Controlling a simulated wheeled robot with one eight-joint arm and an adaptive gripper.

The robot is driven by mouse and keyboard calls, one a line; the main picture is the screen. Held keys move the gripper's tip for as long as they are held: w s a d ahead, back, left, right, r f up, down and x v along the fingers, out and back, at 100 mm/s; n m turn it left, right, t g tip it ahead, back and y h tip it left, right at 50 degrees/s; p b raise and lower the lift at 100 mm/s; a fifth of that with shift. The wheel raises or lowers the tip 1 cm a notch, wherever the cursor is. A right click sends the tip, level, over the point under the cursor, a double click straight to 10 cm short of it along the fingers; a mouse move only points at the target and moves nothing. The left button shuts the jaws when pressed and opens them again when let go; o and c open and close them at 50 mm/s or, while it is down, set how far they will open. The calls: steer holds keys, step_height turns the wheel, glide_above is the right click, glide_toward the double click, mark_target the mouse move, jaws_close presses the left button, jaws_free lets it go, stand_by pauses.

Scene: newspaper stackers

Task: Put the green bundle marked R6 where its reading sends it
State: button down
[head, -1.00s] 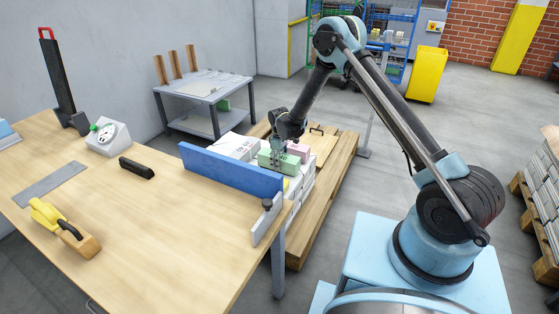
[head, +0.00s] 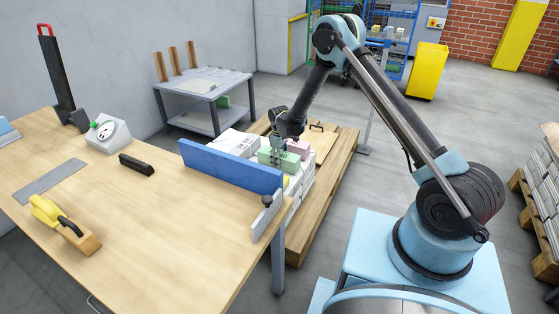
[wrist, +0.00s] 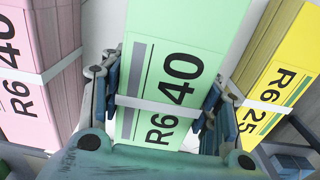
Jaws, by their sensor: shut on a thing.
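The green bundle (wrist: 172,70) fills the middle of the wrist view. It bears the marks "R6" and "40" and has a white band around it. My gripper (wrist: 160,105) is shut on it, one finger on each side. In the head view the green bundle (head: 286,162) sits among other bundles on the pallet stack, with my gripper (head: 278,152) over it. I cannot tell whether it is lifted clear. A pink bundle (wrist: 45,60) marked R6 40 lies to the left in the wrist view. A yellow bundle (wrist: 285,85) marked R6 25 lies to the right.
A blue board (head: 230,167) stands along the bench edge beside the stack on a wooden pallet (head: 325,205). The wooden bench (head: 150,230) holds a dial device (head: 108,135), a black block (head: 136,164) and a yellow-handled tool (head: 62,225). A grey side table (head: 205,85) stands behind.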

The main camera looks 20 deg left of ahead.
steer(key=shift+f, duration=0.25)
steer(key=shift+c, duration=2.4)
jaws_free()
